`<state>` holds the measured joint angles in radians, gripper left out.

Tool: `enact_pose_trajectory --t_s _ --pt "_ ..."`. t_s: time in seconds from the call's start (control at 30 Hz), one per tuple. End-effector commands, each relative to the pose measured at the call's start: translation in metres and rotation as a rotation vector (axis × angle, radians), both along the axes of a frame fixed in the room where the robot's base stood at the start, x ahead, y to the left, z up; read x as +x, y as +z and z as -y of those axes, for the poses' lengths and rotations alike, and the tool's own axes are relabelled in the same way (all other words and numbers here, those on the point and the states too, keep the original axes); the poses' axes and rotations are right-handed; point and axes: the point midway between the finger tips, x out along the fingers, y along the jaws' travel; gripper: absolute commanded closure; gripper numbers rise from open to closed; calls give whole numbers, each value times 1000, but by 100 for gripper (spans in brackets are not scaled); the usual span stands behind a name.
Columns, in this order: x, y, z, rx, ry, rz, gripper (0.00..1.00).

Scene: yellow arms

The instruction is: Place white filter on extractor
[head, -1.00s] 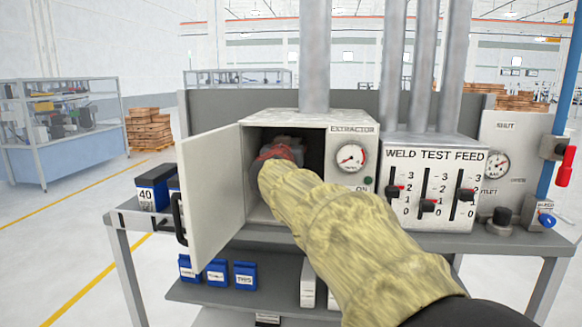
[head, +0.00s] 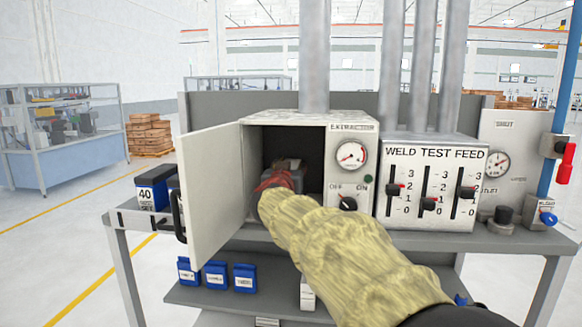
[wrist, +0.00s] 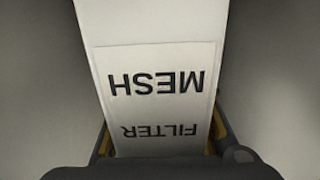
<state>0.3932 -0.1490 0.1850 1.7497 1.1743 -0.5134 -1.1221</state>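The extractor (head: 340,205) is a pale box with its door (head: 215,195) swung open to the left. My gripper (head: 281,174) is inside its dark opening, and its fingertips are hidden in the head view. In the wrist view, the white filter (wrist: 150,55), labelled "MESH FILTER" and upside down in the picture, lies between my gripper's two fingers, which sit against its sides. My gripper looks shut on it. The filter does not show in the head view, and I cannot tell whether it touches the extractor's floor.
The extractor has a gauge (head: 351,156) and an OFF/ON knob (head: 347,203). The weld test feed panel (head: 435,160) stands to its right. A blue box marked 40 (head: 153,187) stands left of the door. Small blue boxes (head: 216,274) are on the lower shelf.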

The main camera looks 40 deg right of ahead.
Motion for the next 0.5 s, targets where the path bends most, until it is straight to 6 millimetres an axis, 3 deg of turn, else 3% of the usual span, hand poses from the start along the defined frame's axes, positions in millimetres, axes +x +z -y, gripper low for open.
enact_pose_trajectory --t_s 0.27,0.5 --pt "0 1 0 -1 0 1 45" --pt "0 1 0 -1 0 1 44"
